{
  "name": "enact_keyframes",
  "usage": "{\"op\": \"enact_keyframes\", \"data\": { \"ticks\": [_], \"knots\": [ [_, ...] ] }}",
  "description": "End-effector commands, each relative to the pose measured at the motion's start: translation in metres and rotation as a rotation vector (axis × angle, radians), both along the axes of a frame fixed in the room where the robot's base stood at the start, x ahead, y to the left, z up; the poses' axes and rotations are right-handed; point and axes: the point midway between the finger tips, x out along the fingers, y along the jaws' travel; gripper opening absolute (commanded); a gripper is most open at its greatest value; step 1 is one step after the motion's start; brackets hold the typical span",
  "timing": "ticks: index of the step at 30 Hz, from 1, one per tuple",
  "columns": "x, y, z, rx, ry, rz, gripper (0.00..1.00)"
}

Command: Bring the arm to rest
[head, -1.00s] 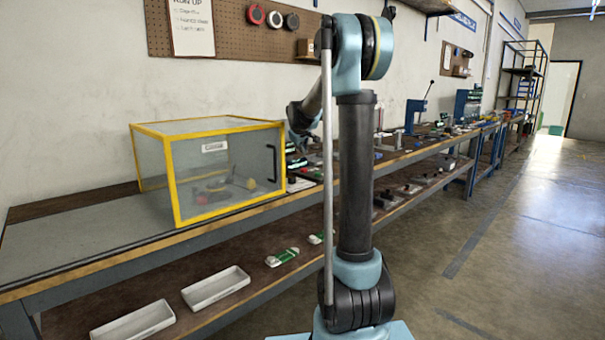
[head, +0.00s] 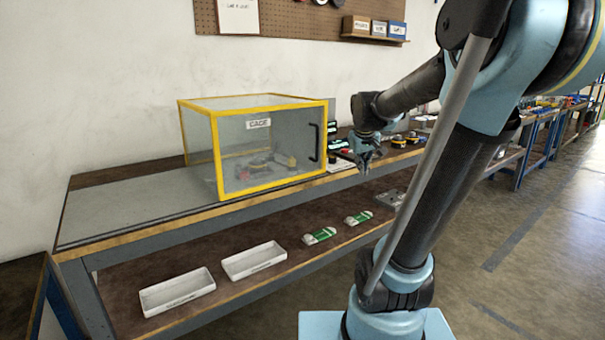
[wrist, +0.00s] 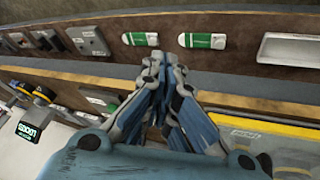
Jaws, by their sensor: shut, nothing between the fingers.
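My gripper (head: 366,162) shows in the head view at the end of my arm, just in front of the workbench edge and right of the yellow-framed cage (head: 258,124). It points downward, with its fingers together and nothing held. In the wrist view my gripper (wrist: 160,68) also shows with its fingertips close together, over the front edge of the bench. The cage stands on the bench with its door shut and its black handle at the right. Dark and yellow objects show dimly through its clear panels.
On the lower shelf lie two white trays (head: 178,292) (head: 254,261) and two green-and-white packs (head: 320,236) (head: 358,218). The workbench (head: 110,217) has bare space left of the cage. Small devices stand right of it. The floor (head: 520,260) at the right is clear.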

Motion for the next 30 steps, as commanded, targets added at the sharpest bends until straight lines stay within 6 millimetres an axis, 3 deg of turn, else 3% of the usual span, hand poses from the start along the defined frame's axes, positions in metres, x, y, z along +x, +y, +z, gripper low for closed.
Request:
{"op": "enact_keyframes", "data": {
  "ticks": [1,6,18,24,30],
  "knots": [
    [-0.02,0.0,-0.008,0.012,0.015,-0.014,0.0],
    [-0.08,0.0,-0.037,0.056,0.072,-0.064,0.0],
    [-0.207,0.008,-0.117,0.15,0.205,-0.173,0.0],
    [-0.242,0.012,-0.144,0.179,0.247,-0.208,0.0],
    [-0.252,0.013,-0.152,0.186,0.26,-0.217,0.0]
  ]
}}
